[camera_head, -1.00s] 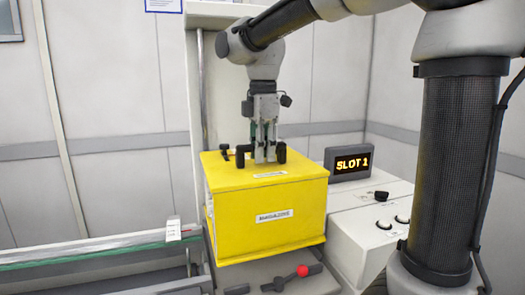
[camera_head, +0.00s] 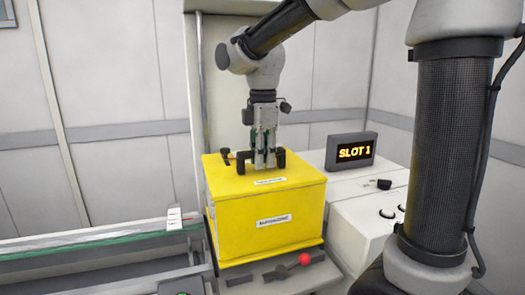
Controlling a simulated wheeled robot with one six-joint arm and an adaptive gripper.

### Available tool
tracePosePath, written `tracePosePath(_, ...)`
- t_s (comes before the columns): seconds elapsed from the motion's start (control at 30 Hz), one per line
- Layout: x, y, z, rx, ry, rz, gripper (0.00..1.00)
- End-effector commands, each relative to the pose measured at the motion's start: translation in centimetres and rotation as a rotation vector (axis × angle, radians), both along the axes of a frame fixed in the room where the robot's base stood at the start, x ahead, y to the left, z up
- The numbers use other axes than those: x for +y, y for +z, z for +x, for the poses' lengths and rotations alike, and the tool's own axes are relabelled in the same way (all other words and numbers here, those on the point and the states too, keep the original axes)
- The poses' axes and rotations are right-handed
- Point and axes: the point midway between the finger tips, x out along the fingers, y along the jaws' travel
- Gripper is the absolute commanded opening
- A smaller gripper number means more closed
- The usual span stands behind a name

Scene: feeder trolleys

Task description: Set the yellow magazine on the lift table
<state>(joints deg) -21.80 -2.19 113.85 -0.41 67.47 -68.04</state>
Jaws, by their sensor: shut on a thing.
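The yellow magazine (camera_head: 240,241) is a closed yellow box with a white label on its front and black handle pieces on its lid. It looks upright and level. My gripper (camera_head: 263,165) points straight down and is shut on the magazine's top handle. Directly below the box is a grey support (camera_head: 245,284), seemingly the lift table, mostly hidden by the box. A lever with a red knob (camera_head: 305,259) lies in front of it. I cannot tell whether the box's underside touches the support.
A rail bench with a green strip (camera_head: 100,244) runs along the left. A pale upright post (camera_head: 197,110) stands behind the box.

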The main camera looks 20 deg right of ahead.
Motion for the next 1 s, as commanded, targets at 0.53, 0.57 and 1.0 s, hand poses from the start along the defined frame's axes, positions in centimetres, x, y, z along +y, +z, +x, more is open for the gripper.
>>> tracePosePath(0.53,0.0,-0.1,0.1,-0.004,0.000,0.001,0.00)
tracePosePath(0.57,0.0,-0.2,0.1,-0.004,0.000,0.001,0.00)
tracePosePath(1.0,0.0,-1.7,0.1,-0.005,0.000,0.001,0.00)
